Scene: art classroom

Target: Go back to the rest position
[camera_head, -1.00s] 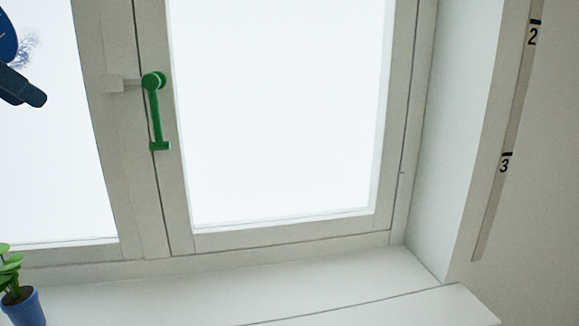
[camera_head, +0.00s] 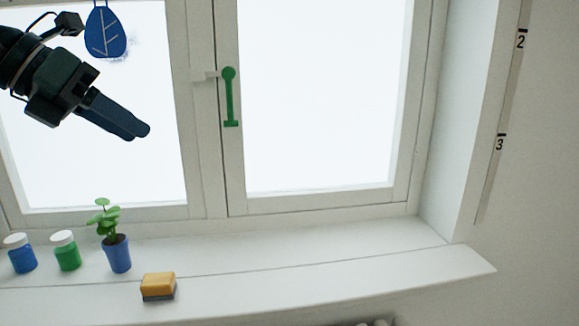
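My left gripper (camera_head: 138,131) is raised at the upper left, in front of the left window pane. Its two dark fingers lie side by side with no gap showing, and nothing is held. It is left of the green window handle (camera_head: 230,97), apart from it. The handle hangs downward on the window frame. My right gripper is not in view.
On the white sill (camera_head: 350,262) stand a blue jar (camera_head: 21,258), a green jar (camera_head: 67,256) and a plant in a blue pot (camera_head: 118,257). A yellow sponge (camera_head: 158,285) lies near the front edge. A blue leaf ornament (camera_head: 105,32) hangs at the window. The sill's right part is clear.

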